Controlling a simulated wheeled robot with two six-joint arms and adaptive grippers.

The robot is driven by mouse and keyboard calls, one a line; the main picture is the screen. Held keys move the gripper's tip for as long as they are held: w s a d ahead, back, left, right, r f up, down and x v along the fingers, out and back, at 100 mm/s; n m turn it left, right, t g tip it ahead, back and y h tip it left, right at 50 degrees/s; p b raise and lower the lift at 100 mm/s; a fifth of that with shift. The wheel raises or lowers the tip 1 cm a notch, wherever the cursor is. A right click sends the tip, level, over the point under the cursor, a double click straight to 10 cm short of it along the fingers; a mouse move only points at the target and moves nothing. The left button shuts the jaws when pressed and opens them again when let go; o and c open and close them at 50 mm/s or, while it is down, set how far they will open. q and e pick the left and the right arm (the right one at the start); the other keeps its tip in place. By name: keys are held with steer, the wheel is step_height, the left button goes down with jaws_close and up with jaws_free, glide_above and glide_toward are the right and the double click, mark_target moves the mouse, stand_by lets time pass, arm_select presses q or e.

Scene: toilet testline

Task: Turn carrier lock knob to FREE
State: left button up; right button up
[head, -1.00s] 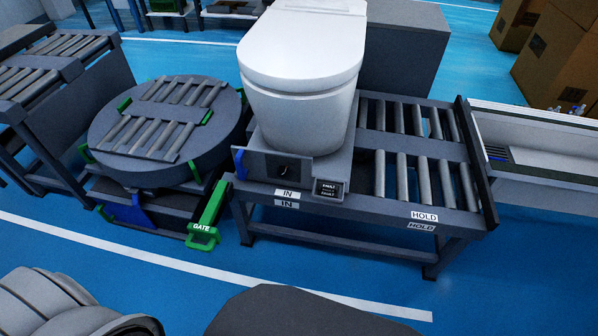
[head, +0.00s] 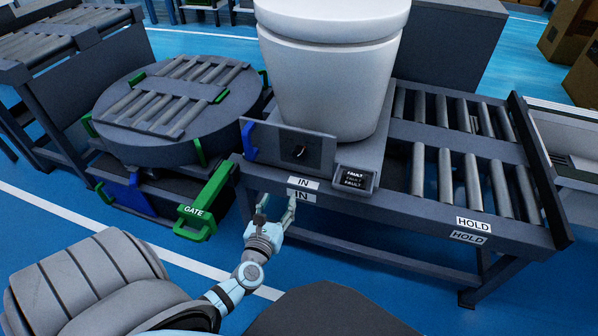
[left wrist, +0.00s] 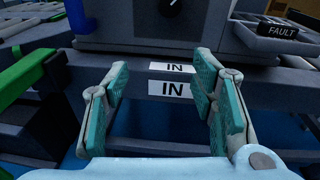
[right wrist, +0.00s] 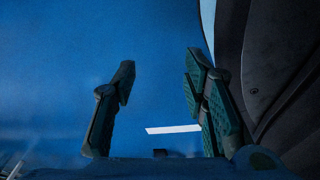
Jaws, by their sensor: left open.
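The carrier lock knob (head: 300,151) is a small dark knob with a light mark, on the dark front panel (head: 322,152) of the carrier. It also shows at the top edge of the left wrist view (left wrist: 171,3), partly cut off. A white toilet (head: 330,75) stands on the carrier above it. My left gripper (head: 276,206) is open and empty, below the knob and in front of the IN labels; its fingers frame the labels in the left wrist view. My right gripper (right wrist: 160,85) appears open and empty in the right wrist view, over blue floor.
A blue handle (head: 248,140) is at the panel's left end. The green GATE lever (head: 205,205) and round roller turntable (head: 172,105) lie left. The roller bed marked HOLD (head: 474,224) extends right.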

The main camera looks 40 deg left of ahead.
mark_target(297, 157)
arm_select(q)
steer(key=w+a+r, duration=0.1)
steer(key=w, duration=0.3)
steer(key=w+a+r+m+b, duration=0.1)
steer(key=w+a, duration=0.1)
steer(key=w, duration=0.3)
steer(key=w+a+m+t+b, duration=0.1)
steer(key=w, duration=0.3)
steer(key=shift+w+a+r, duration=0.15)
steer(key=shift+a+r, duration=0.1)
steer(key=shift+r, duration=0.15)
steer(key=shift+w+a+r, duration=0.1)
steer(key=shift+w+a, duration=0.05)
steer(key=shift+w, duration=0.3)
arm_select(e)
steer(key=shift+m+t, duration=0.3)
steer(key=shift+t, duration=0.2)
steer(key=w, duration=0.1)
steer(key=w+a+f, duration=0.1)
steer(key=w, duration=0.3)
steer(key=shift+a+f, duration=0.35)
arm_select(q)
steer(key=c, duration=1.1)
arm_select(e)
steer(key=shift+s, duration=0.1)
